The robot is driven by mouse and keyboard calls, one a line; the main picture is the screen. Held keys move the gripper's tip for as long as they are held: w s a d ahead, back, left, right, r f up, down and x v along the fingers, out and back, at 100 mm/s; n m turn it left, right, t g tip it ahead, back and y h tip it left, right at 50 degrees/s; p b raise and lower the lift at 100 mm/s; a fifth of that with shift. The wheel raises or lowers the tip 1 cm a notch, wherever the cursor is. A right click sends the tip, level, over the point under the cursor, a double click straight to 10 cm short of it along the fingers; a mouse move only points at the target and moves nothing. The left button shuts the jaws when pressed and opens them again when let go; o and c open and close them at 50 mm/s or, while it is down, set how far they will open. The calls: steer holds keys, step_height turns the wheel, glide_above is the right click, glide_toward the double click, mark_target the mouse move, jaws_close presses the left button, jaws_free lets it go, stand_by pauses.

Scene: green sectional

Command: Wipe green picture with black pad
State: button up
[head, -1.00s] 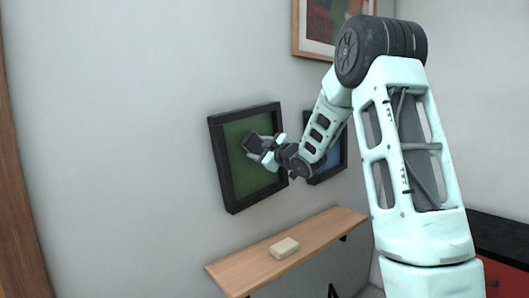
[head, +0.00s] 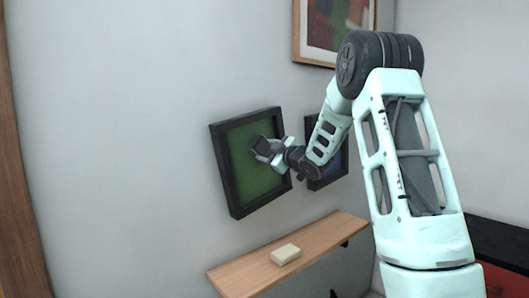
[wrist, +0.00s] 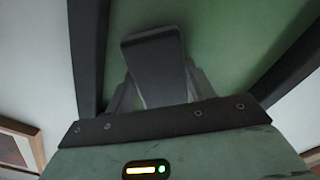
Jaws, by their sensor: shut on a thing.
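The green picture (head: 255,188) hangs on the wall in a thick black frame, left of centre in the head view. Its green surface fills the background of the wrist view (wrist: 228,32). My gripper (head: 262,150) is in front of the upper right part of the picture. It is shut on the black pad (wrist: 157,68), a dark rounded block that shows between the fingers in the wrist view. The pad is at or very near the green surface; I cannot tell whether it touches.
A wooden shelf (head: 318,250) juts from the wall below, with a cream block (head: 285,254) on it. A colourful picture (head: 345,20) hangs above. A black and red cabinet (head: 500,245) stands at right.

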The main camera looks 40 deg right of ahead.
steer(key=shift+d+r, duration=0.1)
steer(key=shift+r, duration=0.05)
steer(key=shift+s, duration=0.35)
steer(key=shift+s+a+b, duration=0.2)
steer(key=shift+s+b, duration=0.45)
steer(key=shift+s, duration=1.9)
steer(key=s, duration=0.3)
steer(key=shift+a, duration=0.1)
steer(key=shift+f, duration=0.25)
